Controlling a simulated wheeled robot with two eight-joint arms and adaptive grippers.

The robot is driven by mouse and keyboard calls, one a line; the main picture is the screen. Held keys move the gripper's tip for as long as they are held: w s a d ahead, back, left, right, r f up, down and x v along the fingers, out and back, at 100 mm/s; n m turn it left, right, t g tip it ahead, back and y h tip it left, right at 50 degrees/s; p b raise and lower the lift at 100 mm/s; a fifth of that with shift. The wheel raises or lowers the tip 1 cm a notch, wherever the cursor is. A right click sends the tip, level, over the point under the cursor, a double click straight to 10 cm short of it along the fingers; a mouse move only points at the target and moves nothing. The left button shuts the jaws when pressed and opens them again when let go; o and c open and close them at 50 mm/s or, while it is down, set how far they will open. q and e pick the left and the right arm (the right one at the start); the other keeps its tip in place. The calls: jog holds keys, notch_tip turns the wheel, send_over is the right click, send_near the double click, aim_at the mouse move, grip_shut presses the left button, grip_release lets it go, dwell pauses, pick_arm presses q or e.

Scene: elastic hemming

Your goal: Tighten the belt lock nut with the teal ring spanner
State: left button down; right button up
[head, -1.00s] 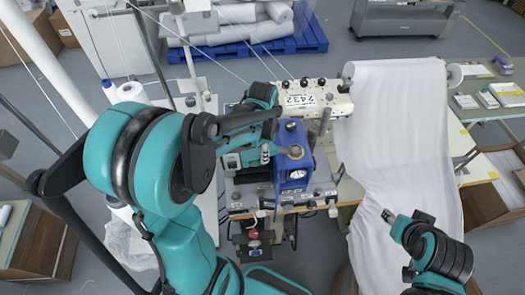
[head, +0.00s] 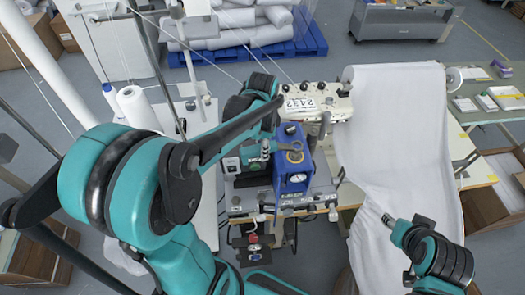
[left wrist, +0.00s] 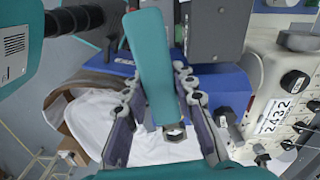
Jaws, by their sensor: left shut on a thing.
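My left gripper (head: 268,148) is shut on the teal spanner (left wrist: 152,75), whose handle lies between its two fingers in the left wrist view. A small dark metal end (left wrist: 175,134) shows at the lower end of the teal handle. In the head view the gripper is at the left side of the blue belt housing (head: 291,180). A narrow grey piece reaches from it over the yellowish round mark on the housing top. I cannot make out the lock nut or whether the ring sits around it. My right gripper (head: 388,219) is over the white cloth, its opening unclear.
The cream sewing machine head (head: 325,103) stands right behind the blue housing. White cloth (head: 395,120) hangs over the table on the right. Thread cones (head: 137,107) stand at the left. Boxes (head: 507,95) lie on the right-hand table.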

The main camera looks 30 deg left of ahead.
pick_arm(q)
jog(key=shift+r, duration=0.25)
jog(key=c, duration=2.2)
grip_release()
grip_shut()
jog(key=r+p, duration=0.1)
jog(key=p, duration=0.1)
jog(key=d+r+n+p, duration=0.1)
jog(key=shift+s+p, duration=0.35)
jog(key=shift+p, duration=0.05)
jog(key=shift+s+d+p, duration=0.1)
jog(key=shift+s+p, duration=0.05)
jog(key=shift+p, duration=0.15)
jog(key=shift+n, duration=0.3)
jog(key=shift+f, duration=0.1)
